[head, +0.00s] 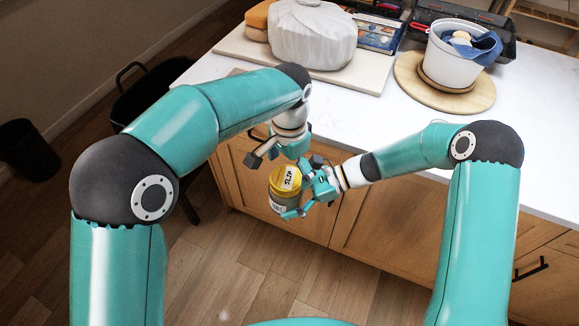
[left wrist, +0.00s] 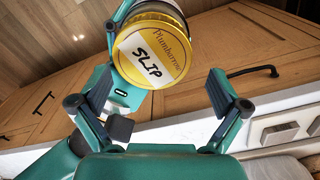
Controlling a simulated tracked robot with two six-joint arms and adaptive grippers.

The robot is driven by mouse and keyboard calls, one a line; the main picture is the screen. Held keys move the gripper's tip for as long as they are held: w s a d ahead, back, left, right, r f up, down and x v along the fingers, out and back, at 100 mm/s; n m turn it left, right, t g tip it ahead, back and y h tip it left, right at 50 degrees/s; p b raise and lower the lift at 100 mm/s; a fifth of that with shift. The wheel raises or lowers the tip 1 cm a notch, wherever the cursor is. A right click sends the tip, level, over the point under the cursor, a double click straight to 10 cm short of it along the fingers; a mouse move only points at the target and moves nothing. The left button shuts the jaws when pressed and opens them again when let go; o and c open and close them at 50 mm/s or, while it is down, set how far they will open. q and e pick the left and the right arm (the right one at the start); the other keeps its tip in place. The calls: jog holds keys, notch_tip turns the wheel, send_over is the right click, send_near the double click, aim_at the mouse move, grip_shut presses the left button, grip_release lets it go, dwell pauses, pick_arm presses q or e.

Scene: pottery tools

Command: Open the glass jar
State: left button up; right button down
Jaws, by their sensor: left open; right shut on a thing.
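The glass jar (head: 278,199) has a yellow lid (head: 286,179) with a white label reading "SLIP". My right gripper (head: 303,199) is shut on the jar and holds it in the air in front of the counter's cabinets. My left gripper (head: 277,153) is open just above the jar, pointing down toward the lid. In the left wrist view the lid (left wrist: 152,52) faces the camera at the top, beyond the open fingers of my left gripper (left wrist: 158,105). The lid is on the jar. Most of the jar's body is hidden behind the lid in that view.
The white counter (head: 385,135) stands behind the arms, with wooden cabinet doors (head: 380,215) below. On it are a covered clay lump (head: 312,38) on a board (head: 232,45) and a white bucket (head: 450,62) with a blue cloth. A dark bin (head: 28,150) is at far left.

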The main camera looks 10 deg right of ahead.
pick_arm(q)
jog(key=shift+s+r, duration=0.1)
jog(key=shift+r, duration=2.2)
jog(key=shift+c, duration=0.3)
jog(key=shift+s+a+m, duration=0.1)
jog(key=shift+m, duration=0.9)
jog(key=m, duration=0.3)
jog(key=shift+s+a+r, duration=0.15)
jog(key=shift+r, duration=0.2)
jog(key=m, duration=0.1)
jog(key=r+m, duration=0.1)
jog(key=shift+s+a+m, duration=0.1)
jog(key=shift+a+m, duration=0.05)
jog(key=shift+m, duration=0.15)
jog(key=shift+s+r+m, duration=0.1)
jog(key=shift+r+m, duration=0.1)
jog(key=shift+m, duration=0.3)
jog(key=shift+r, duration=0.35)
jog(key=shift+s+f, duration=0.1)
jog(key=shift+f, duration=3.7)
jog(key=shift+c, duration=0.3)
